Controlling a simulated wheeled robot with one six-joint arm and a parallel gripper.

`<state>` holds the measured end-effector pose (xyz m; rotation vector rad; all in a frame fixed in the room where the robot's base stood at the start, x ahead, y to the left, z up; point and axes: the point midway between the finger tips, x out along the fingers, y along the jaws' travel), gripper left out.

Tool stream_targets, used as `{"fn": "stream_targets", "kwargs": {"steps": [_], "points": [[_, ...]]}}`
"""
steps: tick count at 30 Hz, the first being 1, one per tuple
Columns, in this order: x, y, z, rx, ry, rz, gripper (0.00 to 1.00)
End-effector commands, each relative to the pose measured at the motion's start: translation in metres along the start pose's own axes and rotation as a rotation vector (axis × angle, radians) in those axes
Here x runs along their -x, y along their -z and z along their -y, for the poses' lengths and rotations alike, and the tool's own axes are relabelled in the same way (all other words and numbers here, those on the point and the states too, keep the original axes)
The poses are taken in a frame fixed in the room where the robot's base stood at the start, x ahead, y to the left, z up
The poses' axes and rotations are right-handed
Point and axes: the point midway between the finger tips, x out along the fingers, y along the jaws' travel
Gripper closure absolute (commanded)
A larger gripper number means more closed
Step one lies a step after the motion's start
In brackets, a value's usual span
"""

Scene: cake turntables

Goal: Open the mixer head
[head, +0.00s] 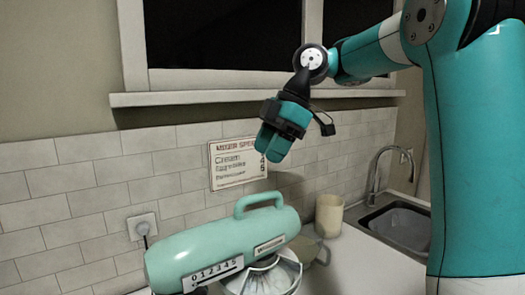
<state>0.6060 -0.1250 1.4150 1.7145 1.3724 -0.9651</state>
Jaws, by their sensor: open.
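The mixer is at the bottom centre of the head view, with its lower part cut off. Its mint-green mixer head (215,247) is a rounded long body with a loop handle (241,205) on top and a speed dial strip (213,274) marked 0 to 5. A pale mixing bowl (270,280) shows under its right end. Whether the head is latched down cannot be told. My gripper (272,152) is open and empty, pointing down above the mixer, clear of the handle and a little to its right.
A sign on mixer speeds (238,163) hangs on the tiled wall behind. A beige cup (329,215) and a greenish jug (312,250) stand right of the mixer. A sink (398,225) with a tap (375,172) is farther right. A wall socket (142,226) is at left.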

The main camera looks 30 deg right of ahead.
Motion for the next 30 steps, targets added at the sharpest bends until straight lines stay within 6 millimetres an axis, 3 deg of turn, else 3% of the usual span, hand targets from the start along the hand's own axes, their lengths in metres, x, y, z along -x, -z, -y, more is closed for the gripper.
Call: {"fn": "stream_targets", "kwargs": {"steps": [1,3,8,11,30], "points": [[0.034,-0.010,-0.011,0.049,-0.016,0.016,0.53],[0.055,-0.026,-0.017,0.115,-0.027,0.036,0.53],[0.068,-0.044,-0.021,0.186,-0.035,0.059,0.53],[0.054,-0.047,-0.021,0.192,-0.034,0.059,0.53],[-0.078,-0.052,-0.026,0.188,-0.033,0.060,0.53]]}}
